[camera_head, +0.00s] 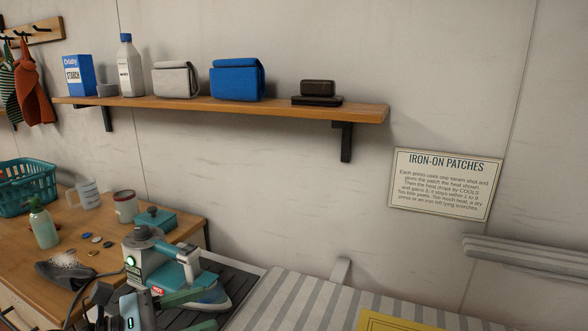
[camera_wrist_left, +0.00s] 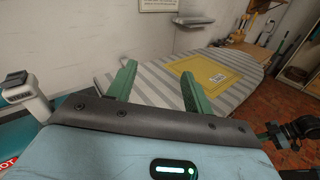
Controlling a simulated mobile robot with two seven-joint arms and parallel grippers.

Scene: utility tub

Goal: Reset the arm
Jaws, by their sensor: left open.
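My left gripper (camera_head: 196,311) is at the bottom of the head view, beside the iron and close to the striped ironing board (camera_head: 290,307). Its two green fingers are spread apart with nothing between them; they also show open in the left wrist view (camera_wrist_left: 158,72). The teal and white iron (camera_head: 208,291) sits on a dark rest, with its white handle upright and a red HOT label near it. The gripper is apart from the handle, as far as I can see.
A yellow sheet (camera_wrist_left: 208,78) lies on the board. A wall shelf (camera_head: 290,109) hangs above.

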